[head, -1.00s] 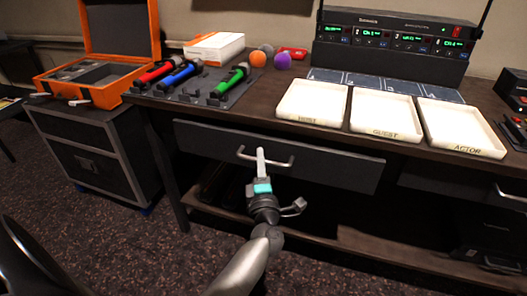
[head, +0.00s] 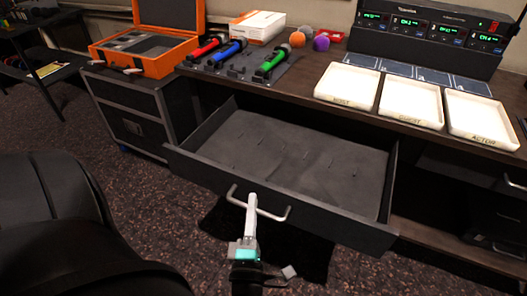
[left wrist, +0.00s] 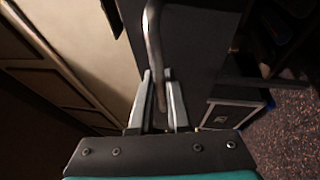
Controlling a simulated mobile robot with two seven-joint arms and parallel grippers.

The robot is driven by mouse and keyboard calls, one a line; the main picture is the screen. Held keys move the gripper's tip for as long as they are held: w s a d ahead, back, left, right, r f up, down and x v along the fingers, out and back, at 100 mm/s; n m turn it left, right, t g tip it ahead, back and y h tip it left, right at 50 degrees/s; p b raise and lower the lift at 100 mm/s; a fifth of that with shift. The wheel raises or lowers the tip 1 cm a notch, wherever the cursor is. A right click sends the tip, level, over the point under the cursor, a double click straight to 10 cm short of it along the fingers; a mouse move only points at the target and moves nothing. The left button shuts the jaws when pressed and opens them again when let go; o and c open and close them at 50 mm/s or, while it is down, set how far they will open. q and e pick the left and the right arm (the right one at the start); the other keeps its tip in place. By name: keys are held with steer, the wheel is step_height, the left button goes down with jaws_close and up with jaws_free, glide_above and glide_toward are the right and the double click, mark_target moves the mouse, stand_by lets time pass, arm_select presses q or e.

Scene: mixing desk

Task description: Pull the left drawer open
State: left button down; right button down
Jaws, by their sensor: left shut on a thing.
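The left drawer (head: 290,165) is pulled well out from under the desk in the head view. Its grey-lined inside shows, with several small slits in the lining and nothing lying in it. A metal bar handle (head: 272,214) is on the drawer's dark front panel (head: 340,222). My left gripper (head: 251,205) is shut on this handle, left of its middle. In the left wrist view the handle (left wrist: 153,50) runs between the two fingers (left wrist: 157,100). My right gripper is not in view.
The desk top holds three white trays (head: 411,103), a receiver unit (head: 430,35), colored microphones (head: 230,54) and a white box (head: 252,27). An orange case (head: 145,45) sits on a cabinet (head: 135,115) at left. Carpeted floor (head: 150,205) lies before the desk.

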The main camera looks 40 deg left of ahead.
arm_select(q)
steer(key=shift+s+d, duration=0.15)
steer(key=shift+s, duration=0.45)
steer(key=shift+s+d, duration=0.15)
steer(key=shift+s, duration=0.4)
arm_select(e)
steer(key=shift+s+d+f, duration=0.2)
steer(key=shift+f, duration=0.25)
arm_select(q)
steer(key=c, duration=0.9)
jaws_free()
